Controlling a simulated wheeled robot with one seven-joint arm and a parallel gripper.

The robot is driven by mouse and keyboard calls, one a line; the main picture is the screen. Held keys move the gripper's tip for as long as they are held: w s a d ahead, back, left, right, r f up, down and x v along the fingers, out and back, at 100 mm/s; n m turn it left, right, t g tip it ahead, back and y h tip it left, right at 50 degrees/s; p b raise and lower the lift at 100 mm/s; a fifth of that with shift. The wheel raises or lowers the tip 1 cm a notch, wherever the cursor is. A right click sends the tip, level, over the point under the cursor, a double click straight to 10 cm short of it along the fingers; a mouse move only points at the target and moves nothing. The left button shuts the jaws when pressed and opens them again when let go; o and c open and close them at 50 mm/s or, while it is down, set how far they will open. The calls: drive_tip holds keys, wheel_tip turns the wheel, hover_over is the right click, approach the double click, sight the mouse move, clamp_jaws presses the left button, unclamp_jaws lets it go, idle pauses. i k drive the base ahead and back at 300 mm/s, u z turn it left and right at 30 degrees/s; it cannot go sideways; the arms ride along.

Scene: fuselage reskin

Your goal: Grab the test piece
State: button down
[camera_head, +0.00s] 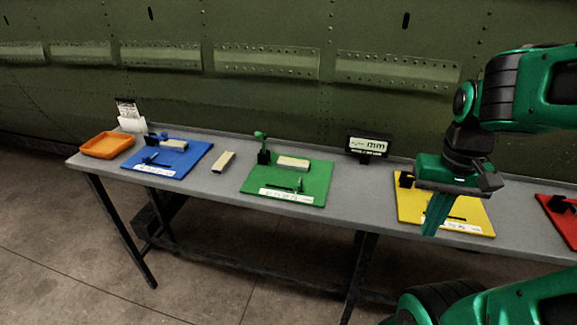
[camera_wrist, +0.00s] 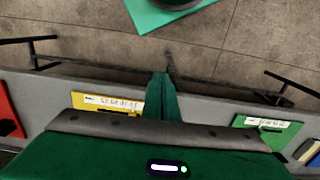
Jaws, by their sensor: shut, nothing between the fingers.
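Three pale beige blocks could be the test piece; I cannot tell which. One block (camera_head: 223,161) lies on the bare grey table between the blue and green mats. Another block (camera_head: 174,145) is on the blue mat (camera_head: 190,163), and a third block (camera_head: 293,163) is on the green mat (camera_head: 318,172). My gripper (camera_head: 434,222) points down in front of the yellow mat (camera_head: 472,208), well right of all three. Its fingers are together and empty, as the wrist view (camera_wrist: 162,85) also shows.
The long grey table (camera_head: 367,205) stands by a green riveted fuselage wall. An orange tray (camera_head: 107,146) is at its left end. A black "mm" display (camera_head: 367,146) stands behind, between the green and yellow mats. A red mat (camera_head: 562,217) is far right. Small black fixtures rise from the mats.

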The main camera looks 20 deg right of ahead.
sight(286, 163)
drive_tip(key=z, duration=1.7)
drive_tip(key=k, duration=1.05)
drive_tip(key=u, duration=1.25)
drive_tip(key=i, duration=1)
drive_tip(key=z, duration=0.05)
